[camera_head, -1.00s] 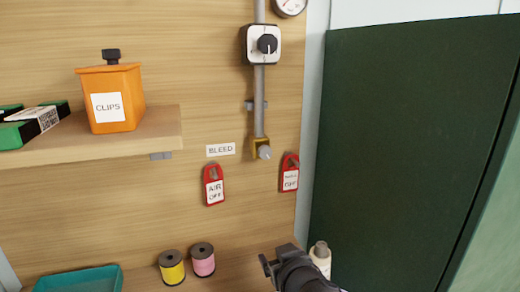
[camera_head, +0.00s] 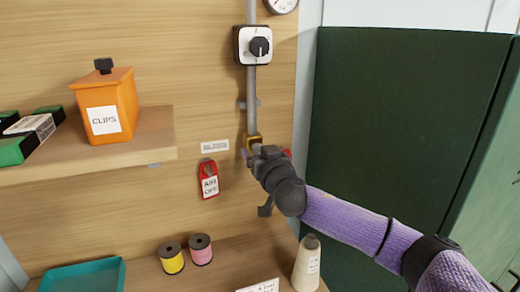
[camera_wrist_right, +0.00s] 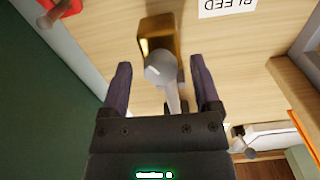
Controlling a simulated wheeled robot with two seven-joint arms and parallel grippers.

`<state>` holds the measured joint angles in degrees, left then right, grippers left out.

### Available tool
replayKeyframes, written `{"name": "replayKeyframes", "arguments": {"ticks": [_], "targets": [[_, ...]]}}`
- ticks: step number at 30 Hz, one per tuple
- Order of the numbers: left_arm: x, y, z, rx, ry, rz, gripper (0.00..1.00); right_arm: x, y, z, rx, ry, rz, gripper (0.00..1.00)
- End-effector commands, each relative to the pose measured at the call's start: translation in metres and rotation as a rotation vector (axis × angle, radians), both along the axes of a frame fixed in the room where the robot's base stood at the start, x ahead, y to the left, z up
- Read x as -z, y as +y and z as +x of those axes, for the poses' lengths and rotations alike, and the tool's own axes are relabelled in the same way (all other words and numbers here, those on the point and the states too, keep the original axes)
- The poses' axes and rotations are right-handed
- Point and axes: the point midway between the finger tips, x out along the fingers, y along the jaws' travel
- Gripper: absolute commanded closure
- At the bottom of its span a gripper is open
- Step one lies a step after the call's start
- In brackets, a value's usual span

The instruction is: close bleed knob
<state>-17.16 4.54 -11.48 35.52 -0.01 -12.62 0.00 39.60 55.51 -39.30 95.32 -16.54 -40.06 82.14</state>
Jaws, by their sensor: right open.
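The bleed knob is a small grey knob (camera_wrist_right: 158,70) on a brass fitting (camera_head: 254,141) at the lower end of a grey wall pipe (camera_head: 252,100). In the head view my right gripper (camera_head: 257,154) is up at the fitting and hides most of the knob. In the right wrist view the open dark fingers stand on either side of the knob, with a visible gap to each; the brass fitting (camera_wrist_right: 158,35) lies just beyond. The BLEED label (camera_head: 215,146) is left of the fitting. My left gripper is not in view.
A dial box (camera_head: 252,46) sits above on the pipe. A shelf (camera_head: 100,163) is left, a green cabinet door (camera_head: 400,130) right, a cone (camera_head: 307,265) below.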

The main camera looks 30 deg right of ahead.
Motion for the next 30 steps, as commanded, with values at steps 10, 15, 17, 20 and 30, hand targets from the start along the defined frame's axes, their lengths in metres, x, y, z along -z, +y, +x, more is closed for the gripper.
{"name": "replayKeyframes", "arguments": {"ticks": [10, 15, 17, 20, 30], "targets": [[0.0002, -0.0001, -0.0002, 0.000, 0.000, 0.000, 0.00, 0.0005, 0.0001, 0.0003, 0.000, 0.000, 0.001, 0.48], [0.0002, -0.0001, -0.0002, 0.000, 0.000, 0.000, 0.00, 0.0005, 0.0001, 0.0002, 0.000, 0.001, 0.001, 0.84], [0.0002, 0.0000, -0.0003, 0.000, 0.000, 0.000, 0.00, 0.0005, 0.0000, 0.0002, 0.000, 0.001, 0.001, 0.96], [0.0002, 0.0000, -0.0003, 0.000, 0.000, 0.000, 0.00, 0.0005, 0.0000, 0.0001, 0.000, 0.001, 0.001, 1.00], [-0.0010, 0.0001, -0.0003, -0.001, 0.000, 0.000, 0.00, 0.0006, 0.0000, 0.0001, 0.000, 0.016, -0.064, 1.00]]}}
